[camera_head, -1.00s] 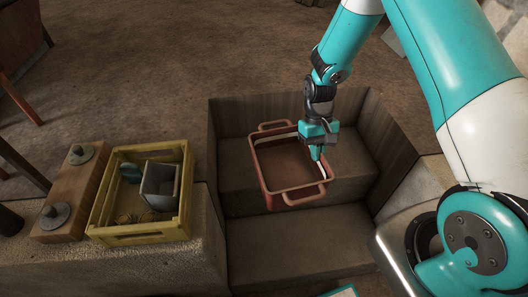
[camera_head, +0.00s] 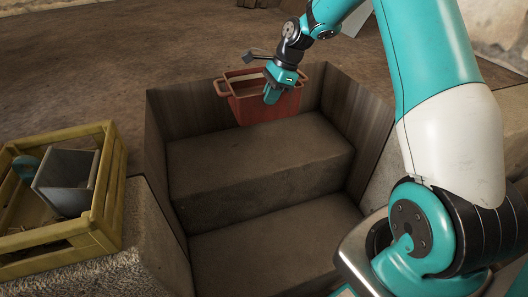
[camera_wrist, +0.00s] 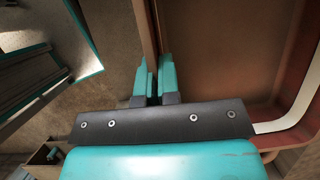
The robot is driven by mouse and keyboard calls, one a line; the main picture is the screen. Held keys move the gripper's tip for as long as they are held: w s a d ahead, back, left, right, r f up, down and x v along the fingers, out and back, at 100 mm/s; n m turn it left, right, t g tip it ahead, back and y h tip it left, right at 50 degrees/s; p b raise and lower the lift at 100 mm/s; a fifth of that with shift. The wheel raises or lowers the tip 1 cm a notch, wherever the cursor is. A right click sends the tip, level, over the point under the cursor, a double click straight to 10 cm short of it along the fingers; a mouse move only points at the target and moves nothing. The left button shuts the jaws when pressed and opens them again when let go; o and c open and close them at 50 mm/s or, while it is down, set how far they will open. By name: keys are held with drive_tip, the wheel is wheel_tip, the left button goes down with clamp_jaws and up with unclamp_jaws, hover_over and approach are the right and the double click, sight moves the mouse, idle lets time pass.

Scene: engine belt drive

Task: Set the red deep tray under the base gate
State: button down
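The red deep tray (camera_head: 246,109) hangs at the back edge of the stepped pit in the head view, its open side up and a handle at each end. My gripper (camera_head: 271,97) is at the tray's near wall. In the wrist view, the two teal fingers (camera_wrist: 154,82) are closed on the tray wall, and the tray's inside (camera_wrist: 230,50) lies to the right of them. I cannot pick out the base gate in either view.
The pit has two stone steps (camera_head: 258,163) and wooden side walls (camera_head: 354,125). A yellow crate (camera_head: 108,185) holding a grey bin (camera_head: 66,180) stands on the stone ledge at left. Brown open floor lies behind the pit.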

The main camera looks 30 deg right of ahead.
wheel_tip(320, 180, down, 18)
drive_tip(key=b, duration=0.4)
drive_tip(key=shift+f, duration=0.25)
drive_tip(key=shift+r, duration=0.1)
drive_tip(key=c, duration=1.4)
unclamp_jaws()
drive_tip(key=shift+s, duration=0.1)
drive_tip(key=shift+o, duration=0.2)
